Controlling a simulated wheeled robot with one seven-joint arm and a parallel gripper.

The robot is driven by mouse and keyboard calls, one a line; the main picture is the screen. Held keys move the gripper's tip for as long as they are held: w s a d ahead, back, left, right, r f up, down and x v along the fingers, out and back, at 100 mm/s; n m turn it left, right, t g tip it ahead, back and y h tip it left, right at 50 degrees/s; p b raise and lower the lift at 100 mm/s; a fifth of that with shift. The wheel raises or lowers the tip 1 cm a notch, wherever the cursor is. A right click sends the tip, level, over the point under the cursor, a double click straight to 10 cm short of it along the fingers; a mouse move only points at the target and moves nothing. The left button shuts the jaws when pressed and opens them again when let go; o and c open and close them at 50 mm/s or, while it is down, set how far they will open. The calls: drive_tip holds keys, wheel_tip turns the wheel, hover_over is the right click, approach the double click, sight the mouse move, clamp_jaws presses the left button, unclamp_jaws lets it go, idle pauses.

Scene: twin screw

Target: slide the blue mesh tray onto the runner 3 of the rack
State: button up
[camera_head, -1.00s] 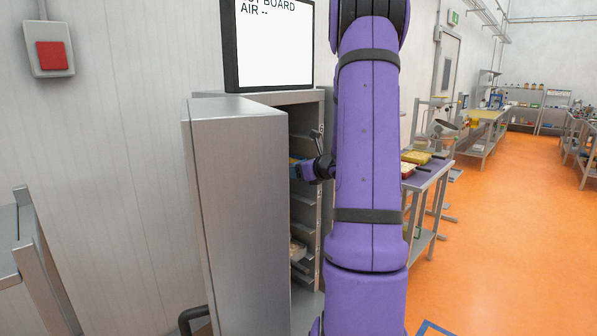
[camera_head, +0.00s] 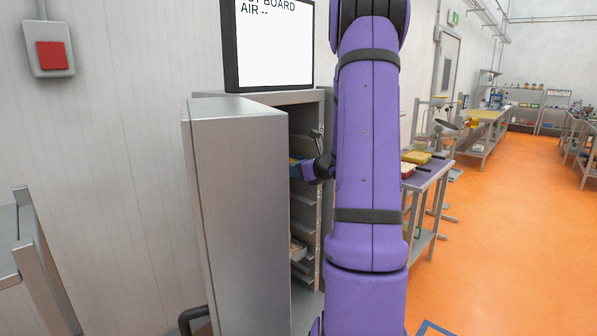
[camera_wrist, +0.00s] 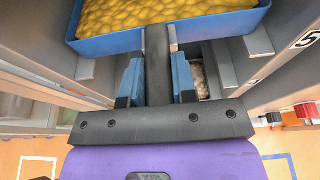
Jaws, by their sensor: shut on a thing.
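The blue mesh tray (camera_wrist: 180,33) holds a bed of yellow rounded pieces and fills the top of the wrist view. In the head view a small part of the tray (camera_head: 295,170) shows inside the open rack (camera_head: 306,212). My gripper (camera_wrist: 158,62) is shut on the near side of the tray; the exact grip is partly hidden. In the head view my gripper (camera_head: 318,168) is at the rack's opening, partly behind my purple arm. Rack ledges flank the tray in the wrist view. I cannot tell which runner it is on.
A steel door (camera_head: 240,200) stands open left of the rack opening and hides much of the inside. A pale-filled tray (camera_head: 298,249) sits lower in the rack. A label "5" (camera_wrist: 308,40) marks the right upright. A side table (camera_head: 425,175) with trays stands to the right.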

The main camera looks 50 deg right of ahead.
drive_tip(key=shift+o, duration=1.3)
clamp_jaws()
drive_tip(key=shift+r, duration=0.75)
drive_tip(key=shift+s+a, duration=0.15)
drive_tip(key=shift+s, duration=1.1)
drive_tip(key=shift+s+a, duration=0.1)
drive_tip(key=shift+s, duration=1.1)
drive_tip(key=s+a, duration=0.2)
drive_tip(key=s, duration=1.5)
drive_tip(key=shift+s, duration=0.1)
